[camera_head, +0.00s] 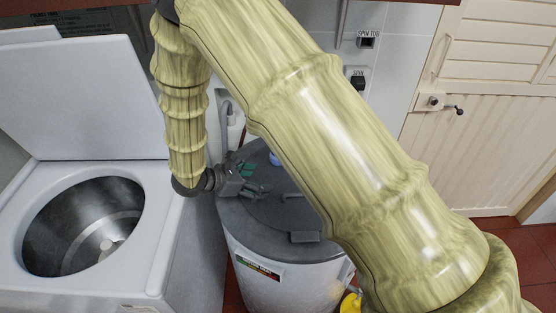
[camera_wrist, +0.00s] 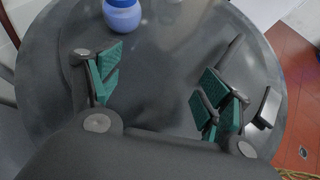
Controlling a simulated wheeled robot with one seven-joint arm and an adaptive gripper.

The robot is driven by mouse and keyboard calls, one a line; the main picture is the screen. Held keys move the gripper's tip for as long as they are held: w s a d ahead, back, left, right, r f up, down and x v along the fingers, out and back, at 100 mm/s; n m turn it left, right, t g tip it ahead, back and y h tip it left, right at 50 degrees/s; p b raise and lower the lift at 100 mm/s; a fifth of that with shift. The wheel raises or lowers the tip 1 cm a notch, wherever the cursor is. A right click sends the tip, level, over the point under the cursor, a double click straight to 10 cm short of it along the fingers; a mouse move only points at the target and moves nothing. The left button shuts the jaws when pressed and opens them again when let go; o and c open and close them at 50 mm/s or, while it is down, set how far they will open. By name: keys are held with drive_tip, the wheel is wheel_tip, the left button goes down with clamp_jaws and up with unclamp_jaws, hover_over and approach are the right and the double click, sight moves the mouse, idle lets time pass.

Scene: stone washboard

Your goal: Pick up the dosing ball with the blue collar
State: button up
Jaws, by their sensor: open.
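The dosing ball (camera_wrist: 123,17) shows at the top edge of the wrist view, cut off by the frame, with a blue collar and a paler blue-white part above it. In the head view only a small blue bit of it (camera_head: 273,158) shows beside my arm, which hides the rest. It stands on the round dark grey lid (camera_wrist: 165,40) of a white tub. My gripper (camera_wrist: 163,85) is open and empty over the lid, its green-padded fingers apart. The ball is beyond the fingertips, nearer the left finger's side, and not between them.
A white washer (camera_head: 160,215) with an open drum (camera_head: 85,225) stands to the left. The lid has a raised handle block (camera_head: 305,237) at its front. A wall with switches (camera_head: 358,82) is behind. A yellow object (camera_head: 350,303) lies low by the tub.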

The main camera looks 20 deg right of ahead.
drive_tip(key=w+n+t, duration=0.1)
drive_tip(key=w+r+n+t, duration=0.1)
drive_tip(key=w, duration=0.1)
drive_tip(key=w+n+h, duration=0.1)
drive_tip(key=shift+w+r+t+b, duration=0.35)
drive_tip(key=shift+w+r+t, duration=0.05)
drive_tip(key=b+x, duration=0.1)
drive_tip(key=x, duration=0.3)
drive_tip(key=shift+w+d, duration=0.2)
drive_tip(key=shift+d, duration=0.15)
drive_tip(key=shift+b+x, duration=0.3)
drive_tip(key=shift+x, duration=2.65)
drive_tip(key=shift+w+r, duration=0.1)
drive_tip(key=shift+w, duration=0.05)
drive_tip(key=c, duration=1.1)
